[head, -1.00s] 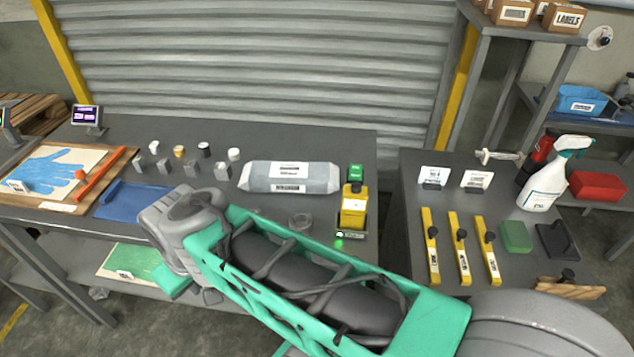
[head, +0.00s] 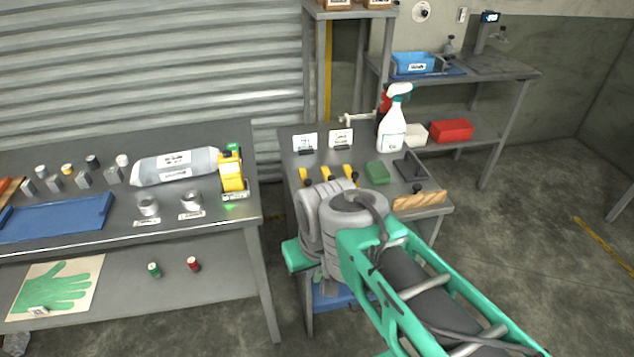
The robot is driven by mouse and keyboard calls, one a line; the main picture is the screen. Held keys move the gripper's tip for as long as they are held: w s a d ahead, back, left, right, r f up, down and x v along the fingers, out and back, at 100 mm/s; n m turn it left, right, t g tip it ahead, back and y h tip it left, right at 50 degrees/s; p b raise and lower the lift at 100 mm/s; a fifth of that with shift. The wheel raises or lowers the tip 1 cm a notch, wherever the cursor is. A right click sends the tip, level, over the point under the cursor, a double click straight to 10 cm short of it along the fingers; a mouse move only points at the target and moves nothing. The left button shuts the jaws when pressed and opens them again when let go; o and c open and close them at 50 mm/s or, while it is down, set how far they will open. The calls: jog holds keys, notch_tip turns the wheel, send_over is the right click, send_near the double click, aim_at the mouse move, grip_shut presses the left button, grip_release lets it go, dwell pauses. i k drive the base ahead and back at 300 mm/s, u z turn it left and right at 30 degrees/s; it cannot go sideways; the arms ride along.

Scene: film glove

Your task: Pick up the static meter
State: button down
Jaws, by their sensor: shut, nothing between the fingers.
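A yellow handheld device (head: 232,171), which may be the static meter, stands upright at the right end of the left bench. It has a white label and a small green top, and a green light glows at its base. Its lettering is too small to read. My arm crosses the lower right of the head view, with its grey joint in front of the right bench. My gripper is not visible; it is out of sight behind or below my arm.
A clear bag (head: 176,166) lies beside the device, with two metal rings (head: 149,205) in front. The right bench holds a spray bottle (head: 393,122), a green block (head: 377,172) and yellow tools partly behind my arm. A gap separates the benches. Floor is clear at right.

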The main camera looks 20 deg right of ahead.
aim_at(229, 162)
jog(key=u, duration=0.45)
jog(key=i, duration=0.7)
jog(key=u, duration=0.6)
jog(key=k, duration=1.15)
jog(key=u, duration=1)
jog(key=i, duration=1.25)
jog(key=z, duration=0.25)
